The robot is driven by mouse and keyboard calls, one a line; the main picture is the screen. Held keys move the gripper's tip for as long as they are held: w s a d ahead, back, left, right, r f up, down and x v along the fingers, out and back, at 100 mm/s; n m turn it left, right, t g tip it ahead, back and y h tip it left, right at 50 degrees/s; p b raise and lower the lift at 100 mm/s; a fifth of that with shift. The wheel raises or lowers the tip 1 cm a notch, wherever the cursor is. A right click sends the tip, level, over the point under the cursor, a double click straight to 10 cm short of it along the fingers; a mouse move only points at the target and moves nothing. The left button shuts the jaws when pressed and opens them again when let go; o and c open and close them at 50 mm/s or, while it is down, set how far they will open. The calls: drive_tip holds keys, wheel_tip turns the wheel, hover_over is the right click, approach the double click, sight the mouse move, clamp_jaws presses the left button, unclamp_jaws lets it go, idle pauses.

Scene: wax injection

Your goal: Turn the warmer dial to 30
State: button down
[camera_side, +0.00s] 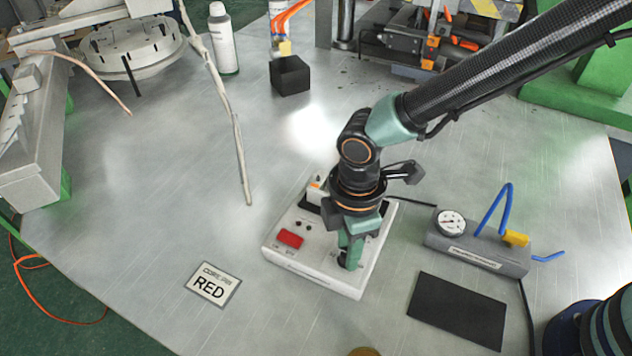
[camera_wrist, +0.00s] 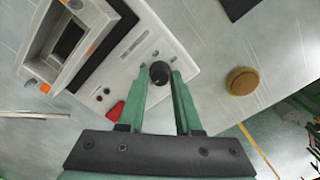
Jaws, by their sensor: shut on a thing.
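The warmer is a white box (camera_side: 318,283) standing on the metal table in the side view, with a red switch (camera_side: 290,238) on its top. It also shows in the wrist view (camera_wrist: 181,57). Its black round dial (camera_wrist: 160,73) sits between my two green fingers in the wrist view. My gripper (camera_side: 348,258) points down onto the right part of the box top and is shut on the dial. In the side view the fingers mostly hide the dial. I cannot read the dial's setting or scale.
Right of the warmer are a grey gauge block (camera_side: 478,254) with a blue hose and a dark flat pad (camera_side: 457,310). A card reading RED (camera_side: 212,285) lies to the left. The table left of the warmer is largely clear.

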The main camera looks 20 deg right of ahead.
drive_tip(key=shift+a+r+n, duration=0.1)
drive_tip(key=shift+n, duration=0.2)
idle(0.4)
drive_tip(key=c, duration=0.6)
unclamp_jaws()
wheel_tip(320, 180, up, 12)
